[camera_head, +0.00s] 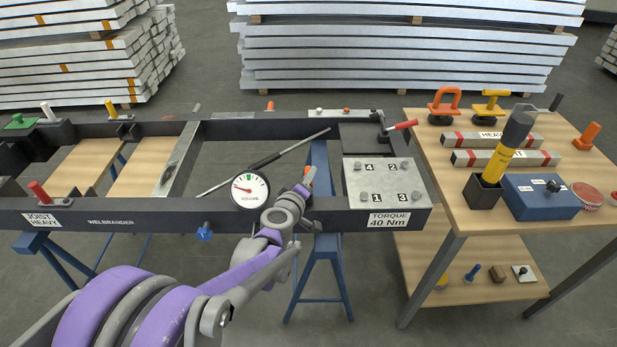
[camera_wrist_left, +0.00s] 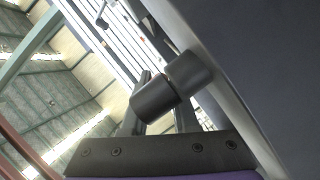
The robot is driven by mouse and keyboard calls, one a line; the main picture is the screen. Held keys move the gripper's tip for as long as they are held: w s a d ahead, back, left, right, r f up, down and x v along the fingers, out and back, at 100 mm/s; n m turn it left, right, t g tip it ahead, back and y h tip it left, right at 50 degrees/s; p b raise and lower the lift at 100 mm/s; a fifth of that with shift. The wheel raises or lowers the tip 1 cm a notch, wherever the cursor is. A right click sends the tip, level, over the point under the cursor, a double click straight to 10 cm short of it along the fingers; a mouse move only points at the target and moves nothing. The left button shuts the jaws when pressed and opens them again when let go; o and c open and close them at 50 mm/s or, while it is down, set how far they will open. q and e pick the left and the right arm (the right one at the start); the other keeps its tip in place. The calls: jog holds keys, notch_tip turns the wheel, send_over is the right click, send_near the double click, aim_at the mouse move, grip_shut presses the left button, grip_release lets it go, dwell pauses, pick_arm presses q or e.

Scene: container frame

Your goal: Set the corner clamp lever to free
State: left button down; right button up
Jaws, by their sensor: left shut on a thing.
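A lever with a red handle (camera_head: 403,125) sits at the far right corner of the dark steel frame (camera_head: 350,217), by a dark plate. Its handle points out to the right, slightly raised. I cannot read any setting mark on it. My left gripper (camera_head: 305,187) is at the near beam, left of the torque plate and apart from that lever. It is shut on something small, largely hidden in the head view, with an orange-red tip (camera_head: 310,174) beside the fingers. The left wrist view shows a dark grey cylindrical part (camera_wrist_left: 172,86) at the fingers. My right gripper is not in view.
A torque plate (camera_head: 385,183) with numbered bolts lies on the frame's right end. A round gauge (camera_head: 250,190) stands left of my gripper. A wooden table (camera_head: 465,200) with tools stands to the right.

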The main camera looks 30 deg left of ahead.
pick_arm(q)
jog(key=shift+d+f, duration=0.2)
jog(key=shift+d, duration=0.1)
dwell(0.4)
jog(key=shift+s+a+f+n+y+b, duration=0.2)
jog(key=shift+n+y+b, duration=0.15)
jog(key=shift+b, duration=0.45)
jog(key=shift+s+a+r+n+g+y+b, duration=0.1)
jog(key=shift+n+g+y+b, duration=0.25)
jog(key=shift+y, duration=0.2)
jog(key=shift+r, duration=0.1)
jog(key=c, duration=0.8)
grip_release()
jog(key=shift+a, duration=0.15)
jog(key=shift+o, duration=0.6)
jog(key=shift+r, duration=0.1)
